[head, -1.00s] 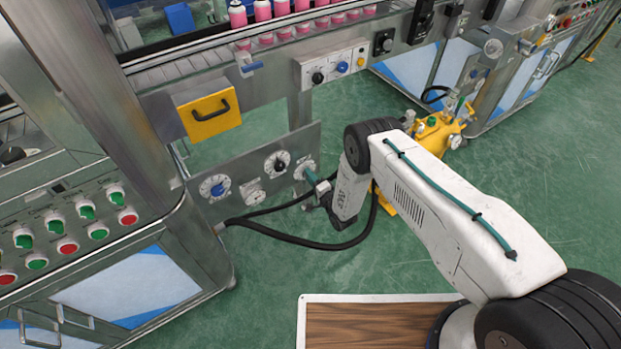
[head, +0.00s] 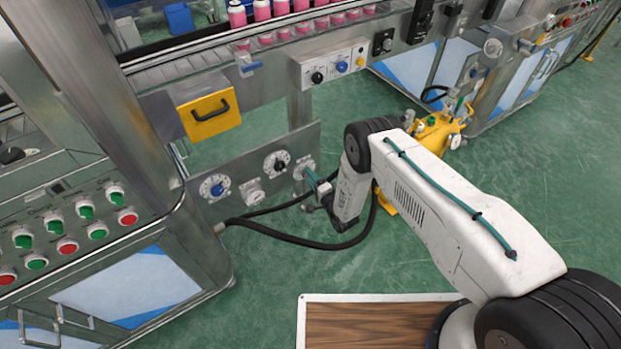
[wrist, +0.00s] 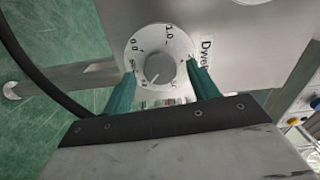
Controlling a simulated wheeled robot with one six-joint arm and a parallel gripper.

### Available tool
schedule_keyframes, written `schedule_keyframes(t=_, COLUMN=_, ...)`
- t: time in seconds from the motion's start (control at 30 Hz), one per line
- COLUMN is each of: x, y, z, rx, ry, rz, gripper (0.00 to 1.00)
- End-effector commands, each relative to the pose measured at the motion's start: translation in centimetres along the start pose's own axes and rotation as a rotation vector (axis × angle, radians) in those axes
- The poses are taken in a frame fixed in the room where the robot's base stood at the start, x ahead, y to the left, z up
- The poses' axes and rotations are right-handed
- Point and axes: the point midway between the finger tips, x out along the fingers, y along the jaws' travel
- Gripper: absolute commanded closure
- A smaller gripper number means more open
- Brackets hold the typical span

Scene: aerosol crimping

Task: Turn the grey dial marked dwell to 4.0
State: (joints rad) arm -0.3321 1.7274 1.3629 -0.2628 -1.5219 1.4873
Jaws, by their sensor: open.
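The grey dwell dial (wrist: 157,67) sits on a white round scale plate in the wrist view, with the word "Dwell" printed beside it. Its dark pointer mark faces the lower right. I can read 0.0 and 1.0 on the scale; the numbers near the pointer are too small or hidden. My gripper (wrist: 160,76) is open, with one teal finger on each side of the knob; I cannot tell whether they touch it. In the head view my gripper (head: 311,177) reaches the right end of the low panel, partly covering the dial (head: 301,166).
On the same panel (head: 236,167) are a black dial (head: 277,162), a pale knob (head: 253,191) and a blue dial (head: 215,187). A black hose (head: 300,241) loops below my gripper. Green floor (head: 275,272) lies open in front.

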Motion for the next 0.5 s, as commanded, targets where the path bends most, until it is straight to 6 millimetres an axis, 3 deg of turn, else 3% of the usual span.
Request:
schedule_keyframes(t=0.3, x=-5.3, y=0.1, z=-0.1, rx=0.001, ry=0.001, rz=0.004, gripper=0.41)
schedule_keyframes(t=0.5, x=-6.9, y=0.0, z=0.0, rx=0.001, ry=0.001, rz=0.002, gripper=0.41)
